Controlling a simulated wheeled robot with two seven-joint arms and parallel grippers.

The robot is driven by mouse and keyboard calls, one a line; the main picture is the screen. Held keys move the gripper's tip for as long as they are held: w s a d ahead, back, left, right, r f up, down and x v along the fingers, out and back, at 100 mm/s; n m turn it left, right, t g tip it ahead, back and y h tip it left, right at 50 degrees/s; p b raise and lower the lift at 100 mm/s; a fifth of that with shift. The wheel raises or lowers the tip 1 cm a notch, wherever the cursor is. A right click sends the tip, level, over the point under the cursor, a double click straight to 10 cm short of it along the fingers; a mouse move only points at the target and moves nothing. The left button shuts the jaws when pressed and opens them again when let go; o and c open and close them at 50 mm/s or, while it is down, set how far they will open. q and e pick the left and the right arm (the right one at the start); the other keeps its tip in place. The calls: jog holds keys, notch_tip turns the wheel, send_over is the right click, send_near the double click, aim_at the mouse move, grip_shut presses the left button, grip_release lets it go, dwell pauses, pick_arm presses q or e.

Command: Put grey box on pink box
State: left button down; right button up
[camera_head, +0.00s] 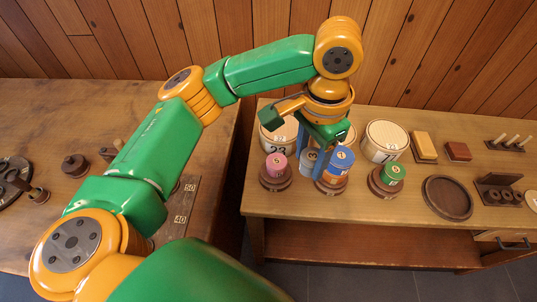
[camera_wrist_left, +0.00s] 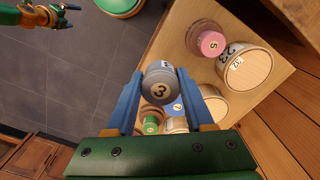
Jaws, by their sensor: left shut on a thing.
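The grey box is a round grey spool (camera_head: 308,162) marked 3. My left gripper (camera_head: 311,154) is shut on it, with blue fingers on both sides, and it shows large in the left wrist view (camera_wrist_left: 160,88). The pink box is a round pink spool (camera_head: 276,163) marked 5, on a dark round wooden stand (camera_head: 275,181) to the left of the grey one. It also shows in the left wrist view (camera_wrist_left: 210,43). The grey spool is apart from the pink one. My right gripper (camera_wrist_left: 68,16) is small at the upper left of the wrist view, its fingers apart and empty.
A blue spool (camera_head: 341,160) stands just right of my left gripper, and a green spool (camera_head: 392,174) farther right, both on wooden stands. Pale numbered drums (camera_head: 385,141) stand behind. A dark round tray (camera_head: 447,197) is empty. The table's front strip (camera_head: 310,211) is clear.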

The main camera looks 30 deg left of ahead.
pick_arm(q)
jog(key=w+a+f+p, duration=0.1)
jog(key=w+a+f, duration=0.3)
jog(key=w+a, duration=0.15)
send_over(275, 162)
notch_tip(275, 162, down, 5)
jog(key=shift+a+f+p, duration=0.15)
jog(key=shift+p, duration=0.15)
notch_tip(275, 162, down, 3)
jog(key=shift+w+r+p, duration=0.1)
jog(key=shift+p, duration=0.4)
jog(key=shift+f, duration=0.2)
pick_arm(e)
jog(key=shift+w+d+r, duration=0.15)
jog(key=shift+w+r, duration=0.1)
jog(key=shift+r, duration=0.35)
jog(key=shift+w+d+r, duration=0.15)
jog(key=shift+w+r, duration=0.1)
jog(key=shift+r, duration=0.35)
pick_arm(q)
jog(key=shift+c, duration=1.4)
grip_release()
pick_arm(e)
jog(key=shift+d, duration=0.1)
